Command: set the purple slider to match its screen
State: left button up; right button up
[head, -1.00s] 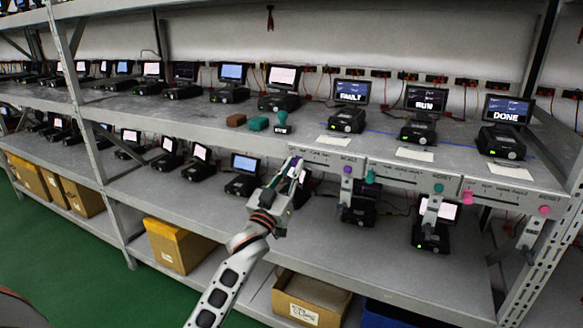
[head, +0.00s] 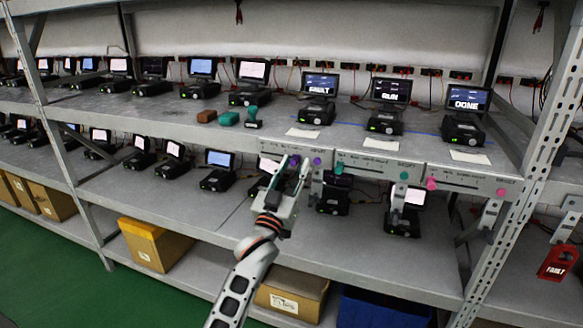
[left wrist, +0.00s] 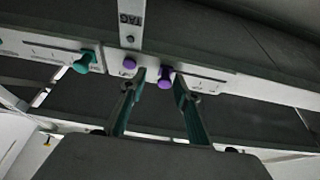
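The purple slider (head: 294,160) is a round knob on the leftmost label panel of the shelf's front edge. The FAULT screen (head: 320,84) stands above that panel on the shelf. My left gripper (head: 294,165) is open at the panel, its fingers on either side of the slider. In the left wrist view the slider (left wrist: 165,77) shows between the spread fingertips (left wrist: 161,82), closer to the right one; I cannot tell whether they touch. My right gripper is not in view.
A teal slider (head: 338,168) and a pink slider (head: 432,183) are on panels to the right, below the RUN screen (head: 390,90) and DONE screen (head: 468,98). Brackets hang below the panels. Brown and teal blocks and a teal stamp (head: 252,115) lie on the shelf.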

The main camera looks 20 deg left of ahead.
pick_arm(q)
jog(key=shift+a, duration=0.15)
jog(key=v, duration=1.2)
jog(key=shift+f, duration=0.1)
jog(key=s+d+f+m+g+h, duration=0.1)
jog(key=s+f+g, duration=0.5)
jog(key=s+f, duration=0.8)
jog(key=s+d+f+m+g+h, duration=0.1)
jog(key=s+d+f+m+g, duration=0.2)
jog(key=s+f, duration=1.2)
notch_tip(320, 180, down, 8)
jog(key=d+g, duration=0.2)
jog(key=g, duration=0.1)
jog(key=shift+f+h, duration=0.15)
jog(key=shift+h, duration=0.15)
